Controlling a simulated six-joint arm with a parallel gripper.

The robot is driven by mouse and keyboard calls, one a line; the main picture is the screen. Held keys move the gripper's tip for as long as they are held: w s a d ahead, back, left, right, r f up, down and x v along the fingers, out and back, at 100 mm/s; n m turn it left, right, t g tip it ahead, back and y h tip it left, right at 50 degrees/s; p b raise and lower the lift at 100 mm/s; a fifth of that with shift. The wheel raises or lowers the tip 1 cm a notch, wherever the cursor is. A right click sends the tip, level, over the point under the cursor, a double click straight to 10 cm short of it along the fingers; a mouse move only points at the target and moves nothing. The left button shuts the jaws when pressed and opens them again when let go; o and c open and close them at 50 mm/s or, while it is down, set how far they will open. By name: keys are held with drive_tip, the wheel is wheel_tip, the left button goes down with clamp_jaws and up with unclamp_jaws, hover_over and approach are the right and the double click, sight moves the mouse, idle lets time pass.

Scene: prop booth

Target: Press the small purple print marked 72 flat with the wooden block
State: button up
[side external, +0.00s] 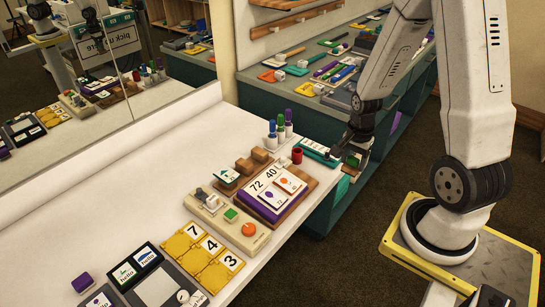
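A purple-edged board (289,209) lies on a wooden tray (307,194) near the table's right edge. Its white face bears 72 and 40, and smaller cards (289,184) with orange and purple marks lie on it. Which piece is the small purple print is too small to tell. Brown wooden blocks (244,166) stand just behind the board. My gripper (347,158) is dark and hangs at the table's right edge, beside the end of a teal-edged white strip (318,150). It is right of and behind the board, apart from the blocks. Its fingers are too dark and small to read.
Marker bottles (280,133) and a red cup (297,155) stand behind the board. A cream device with an orange knob (248,229) and yellow number tiles (204,258) lie in front-left. A mirror (100,60) reflects the scene.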

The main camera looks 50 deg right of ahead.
drive_tip(key=c, duration=0.6)
drive_tip(key=shift+t, duration=0.8)
drive_tip(key=w+a, duration=0.4)
drive_tip(key=a, duration=0.1)
drive_tip(key=w+a+f, duration=0.1)
drive_tip(key=w+a, duration=0.4)
drive_tip(key=w+a+f, duration=0.1)
drive_tip(key=w+a, duration=0.4)
drive_tip(key=shift+a+f, duration=0.2)
